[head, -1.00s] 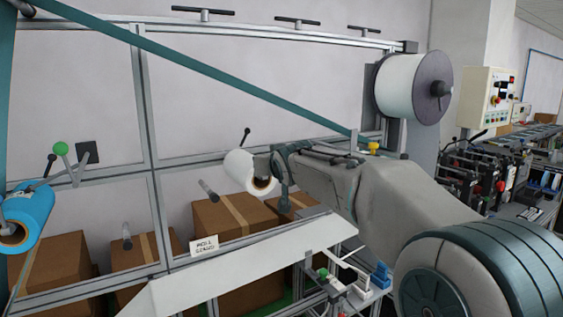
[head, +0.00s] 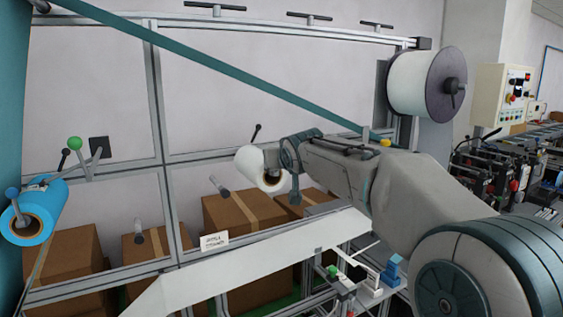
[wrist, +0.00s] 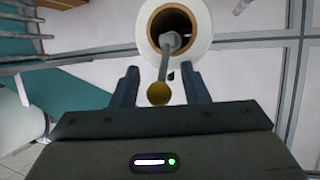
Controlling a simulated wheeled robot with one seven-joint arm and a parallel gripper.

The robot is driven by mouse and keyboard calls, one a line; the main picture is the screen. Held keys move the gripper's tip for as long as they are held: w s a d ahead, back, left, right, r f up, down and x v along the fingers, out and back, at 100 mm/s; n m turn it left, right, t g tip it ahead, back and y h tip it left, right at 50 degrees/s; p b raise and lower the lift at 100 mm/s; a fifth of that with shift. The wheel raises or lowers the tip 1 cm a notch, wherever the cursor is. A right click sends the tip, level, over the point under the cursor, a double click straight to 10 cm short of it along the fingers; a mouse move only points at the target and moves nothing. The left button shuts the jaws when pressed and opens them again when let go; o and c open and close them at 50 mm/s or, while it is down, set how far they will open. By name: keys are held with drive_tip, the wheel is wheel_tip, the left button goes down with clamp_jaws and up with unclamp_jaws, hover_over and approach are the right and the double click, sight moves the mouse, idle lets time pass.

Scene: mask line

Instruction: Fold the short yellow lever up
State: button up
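In the wrist view, a short lever with a round yellow knob (wrist: 159,93) and a grey rod stands in front of a white roll (wrist: 200,18) with a dark core. The rod runs from the core area down toward the camera. My gripper (wrist: 160,76) is open, with one dark finger on each side of the lever. The knob lies between the fingers in the picture; I cannot tell whether either finger touches it. In the head view, my gripper (head: 290,158) is beside the white roll (head: 249,160), and this lever is hidden there.
A blue roll (head: 30,213) and a lever with a green knob (head: 75,144) are at left. A large white spool (head: 412,84) hangs at upper right. A yellow knob (head: 385,142) shows behind my arm. A sloping white panel (head: 240,265) lies below my gripper.

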drive_tip(key=shift+s+r, duration=0.1)
drive_tip(key=b+v, duration=0.4)
drive_tip(key=v, duration=0.9)
drive_tip(key=shift+s, duration=0.25)
drive_tip(key=shift+d+r, duration=0.1)
